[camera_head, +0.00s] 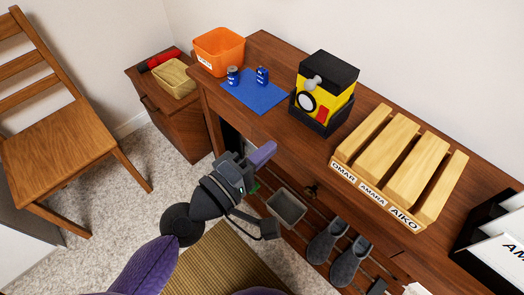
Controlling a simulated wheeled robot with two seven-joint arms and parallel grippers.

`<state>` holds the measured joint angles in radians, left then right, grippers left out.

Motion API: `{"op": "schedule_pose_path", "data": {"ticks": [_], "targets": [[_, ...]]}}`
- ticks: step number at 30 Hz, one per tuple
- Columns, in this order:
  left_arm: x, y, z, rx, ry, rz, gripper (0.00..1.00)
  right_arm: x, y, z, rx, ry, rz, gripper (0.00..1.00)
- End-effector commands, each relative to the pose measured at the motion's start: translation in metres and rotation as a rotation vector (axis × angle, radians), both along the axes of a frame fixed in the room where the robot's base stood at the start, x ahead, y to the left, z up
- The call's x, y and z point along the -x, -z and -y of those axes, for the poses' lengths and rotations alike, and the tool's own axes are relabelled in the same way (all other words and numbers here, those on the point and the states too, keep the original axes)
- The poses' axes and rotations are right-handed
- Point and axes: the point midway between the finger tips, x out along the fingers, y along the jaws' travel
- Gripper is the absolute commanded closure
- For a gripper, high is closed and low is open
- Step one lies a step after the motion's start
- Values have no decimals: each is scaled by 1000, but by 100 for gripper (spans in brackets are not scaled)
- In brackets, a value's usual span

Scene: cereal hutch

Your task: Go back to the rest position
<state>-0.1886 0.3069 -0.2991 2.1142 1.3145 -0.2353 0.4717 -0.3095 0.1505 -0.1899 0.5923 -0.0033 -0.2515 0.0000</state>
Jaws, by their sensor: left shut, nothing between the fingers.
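My left gripper (265,153) is in the middle of the head view, at the end of my purple arm from the lower left. Its fingers are together with nothing visible between them. It is in front of the wooden hutch (285,140), near its front edge and below the blue mat in the picture. I cannot tell whether it touches the hutch. My right gripper does not show.
On the hutch are a blue mat (262,101) with two blue cans, an orange bin (219,55), a yellow-black box (322,93) and a slatted wooden rack (395,150). Grey slippers (347,265) and a grey bin (286,207) are below. A chair (60,140) stands left.

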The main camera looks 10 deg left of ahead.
Motion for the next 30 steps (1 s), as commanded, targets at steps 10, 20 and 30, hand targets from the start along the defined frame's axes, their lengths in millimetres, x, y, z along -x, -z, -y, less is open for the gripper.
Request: {"op": "schedule_pose_path", "data": {"ticks": [10,20,30], "targets": [[4,-1,-3,0,1,0,100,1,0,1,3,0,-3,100],[0,52,-16,-181,-50,-68,100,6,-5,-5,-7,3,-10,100],[172,327,-121,-1280,266,-516,100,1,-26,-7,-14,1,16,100]]}}
